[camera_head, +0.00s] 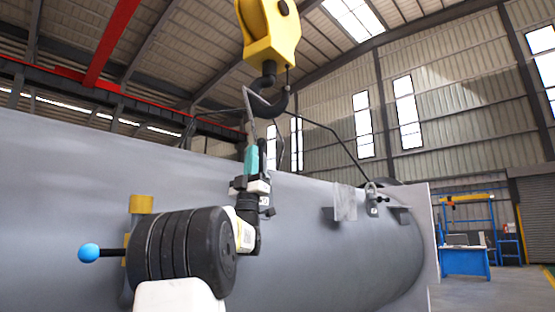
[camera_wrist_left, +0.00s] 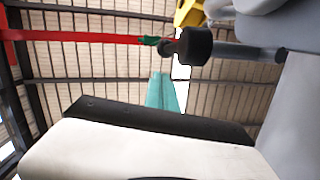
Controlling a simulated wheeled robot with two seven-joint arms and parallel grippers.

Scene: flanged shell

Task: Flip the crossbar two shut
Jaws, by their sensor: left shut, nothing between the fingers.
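I cannot pick out crossbar two with certainty. A bar with a blue ball knob (camera_head: 89,252) sticks out to the left in the head view, beside a yellow bracket (camera_head: 141,204) on the grey shell (camera_head: 70,190); its inner end is hidden behind black ribbed discs. My left gripper (camera_head: 251,158) points up in front of the shell, its teal fingers shut and empty, well right of the knob. The teal fingers also show in the left wrist view (camera_wrist_left: 165,92). A black round end on a grey rod (camera_wrist_left: 188,47) lies above them there. My right gripper is out of view.
A yellow hook block (camera_head: 267,35) with a dark hook (camera_head: 269,103) and slings hangs above my left gripper. A lug with a shackle (camera_head: 372,197) stands on the shell to the right. A blue workbench (camera_head: 465,262) is far right.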

